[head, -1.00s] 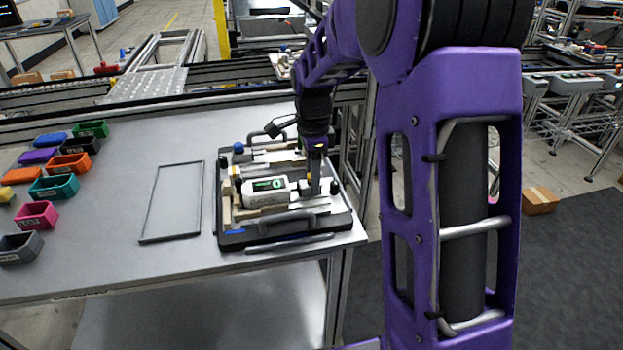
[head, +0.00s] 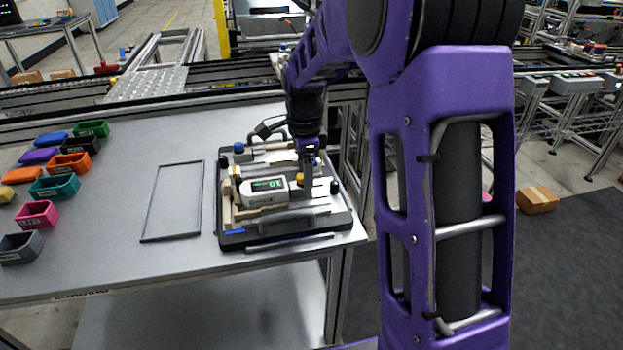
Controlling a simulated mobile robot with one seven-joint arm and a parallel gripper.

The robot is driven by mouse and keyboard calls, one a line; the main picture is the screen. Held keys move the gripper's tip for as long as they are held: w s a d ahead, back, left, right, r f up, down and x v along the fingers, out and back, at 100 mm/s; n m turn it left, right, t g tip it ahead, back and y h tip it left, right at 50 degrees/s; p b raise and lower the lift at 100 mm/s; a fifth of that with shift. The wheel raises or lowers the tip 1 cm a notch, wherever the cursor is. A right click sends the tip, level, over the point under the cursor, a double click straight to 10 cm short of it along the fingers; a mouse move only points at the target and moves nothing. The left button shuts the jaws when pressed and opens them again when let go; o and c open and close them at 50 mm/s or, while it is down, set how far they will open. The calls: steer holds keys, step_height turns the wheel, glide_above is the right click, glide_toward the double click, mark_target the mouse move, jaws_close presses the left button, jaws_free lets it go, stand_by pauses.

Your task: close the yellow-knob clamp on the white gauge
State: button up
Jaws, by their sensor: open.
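The white gauge (head: 264,191) with a green-lit display lies in the pallet fixture (head: 230,241) on the grey table. A yellow knob (head: 299,178) shows at the gauge's right end, presumably the clamp's. My gripper (head: 309,183) points down at the right side of the fixture, close beside the yellow knob. It is open. I cannot tell whether a finger touches the knob. The clamp's lever and tip are small and partly hidden by my gripper, so its exact position is unclear.
A blue knob (head: 238,147) stands at the fixture's back left and a black knob (head: 335,187) at its right. An empty rectangular frame outline (head: 173,200) lies left of the fixture. Several coloured bins (head: 55,187) line the table's left side. The table between is clear.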

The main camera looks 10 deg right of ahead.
steer(key=shift+r+p, duration=3.25)
steer(key=shift+r, duration=0.8)
